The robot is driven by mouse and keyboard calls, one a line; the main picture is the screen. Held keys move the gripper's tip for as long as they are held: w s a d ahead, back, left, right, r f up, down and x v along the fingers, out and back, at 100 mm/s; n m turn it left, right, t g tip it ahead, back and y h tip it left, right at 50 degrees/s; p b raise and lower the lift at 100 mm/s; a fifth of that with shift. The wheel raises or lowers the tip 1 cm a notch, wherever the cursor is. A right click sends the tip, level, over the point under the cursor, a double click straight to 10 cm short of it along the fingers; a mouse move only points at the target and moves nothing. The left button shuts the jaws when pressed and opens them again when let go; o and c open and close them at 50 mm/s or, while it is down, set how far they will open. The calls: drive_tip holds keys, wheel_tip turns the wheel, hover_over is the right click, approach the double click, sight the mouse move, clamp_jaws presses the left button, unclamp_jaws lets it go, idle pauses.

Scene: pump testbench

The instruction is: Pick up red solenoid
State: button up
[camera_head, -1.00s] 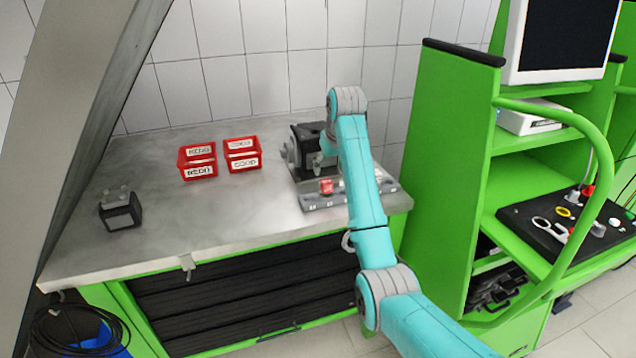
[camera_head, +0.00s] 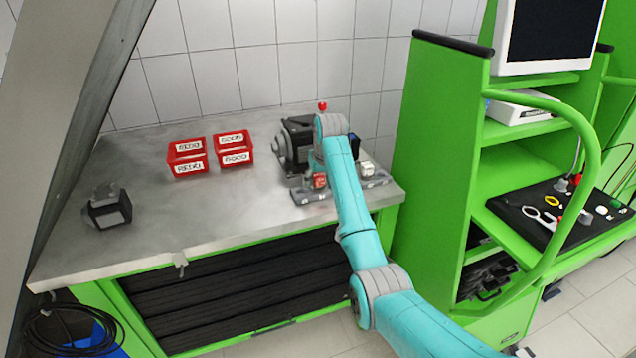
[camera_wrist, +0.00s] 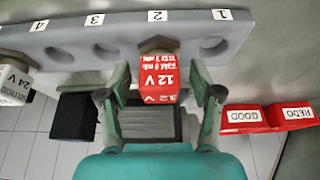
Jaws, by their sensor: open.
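The red solenoid (camera_wrist: 160,80) is a small red block marked 12 V. It sits at the hole labelled 2 of a grey numbered rack (camera_wrist: 130,35). My gripper (camera_wrist: 160,75) is open in the wrist view, with one finger on each side of the red solenoid. Small gaps seem to show between the fingers and the block.
A white 24 V solenoid (camera_wrist: 15,78) stands further left on the rack. Two red bins (camera_head: 187,165) and (camera_head: 234,158) stand left of the dark pump (camera_head: 295,143). A dark block (camera_head: 108,208) lies at the bench's left. A green shelf unit (camera_head: 430,150) is at right.

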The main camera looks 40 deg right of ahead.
drive_tip(key=c, duration=1)
drive_tip(key=shift+c, duration=0.2)
wheel_tip(320, 180, up, 10)
